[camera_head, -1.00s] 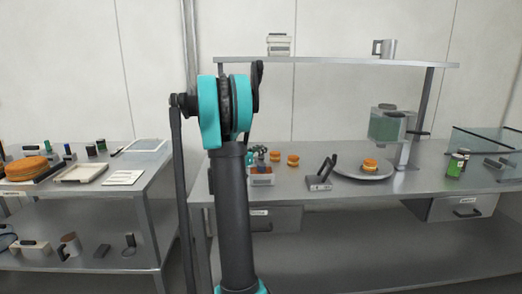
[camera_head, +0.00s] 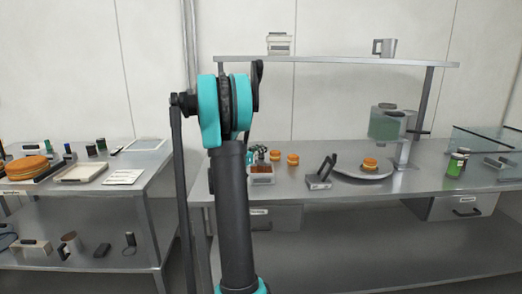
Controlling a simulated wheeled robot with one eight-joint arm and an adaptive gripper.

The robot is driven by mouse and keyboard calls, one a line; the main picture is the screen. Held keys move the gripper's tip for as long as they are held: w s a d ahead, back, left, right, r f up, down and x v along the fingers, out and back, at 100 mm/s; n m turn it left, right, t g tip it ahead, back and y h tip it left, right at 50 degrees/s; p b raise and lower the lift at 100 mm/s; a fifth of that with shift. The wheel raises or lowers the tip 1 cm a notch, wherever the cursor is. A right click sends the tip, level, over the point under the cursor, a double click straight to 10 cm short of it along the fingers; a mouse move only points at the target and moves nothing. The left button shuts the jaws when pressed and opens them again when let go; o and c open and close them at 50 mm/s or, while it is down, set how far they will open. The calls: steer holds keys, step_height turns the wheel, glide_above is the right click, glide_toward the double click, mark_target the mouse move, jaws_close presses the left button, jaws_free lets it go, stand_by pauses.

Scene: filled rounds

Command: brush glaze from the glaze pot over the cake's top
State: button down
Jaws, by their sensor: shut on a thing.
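A round orange-brown cake (camera_head: 370,164) sits on a grey round plate (camera_head: 345,170) on the right-hand bench. It looks layered, and its top is bare to my view. A larger flat orange round (camera_head: 27,167) lies on the left table. My gripper (camera_head: 258,153) shows only as a small teal and dark end beside my arm, above a small clear container (camera_head: 261,175) with orange contents. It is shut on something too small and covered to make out. It is well left of the cake. I cannot tell which vessel is the glaze pot, and I cannot make out a brush.
Two small orange rounds (camera_head: 292,159) and a dark angled stand (camera_head: 320,175) lie between the container and plate. A green-filled dispenser (camera_head: 384,124) stands behind the plate. A green jar (camera_head: 456,164) stands at right. A shelf (camera_head: 340,61) overhangs the bench. The bench front is clear.

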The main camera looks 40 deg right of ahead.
steer(key=shift+r, duration=3.45)
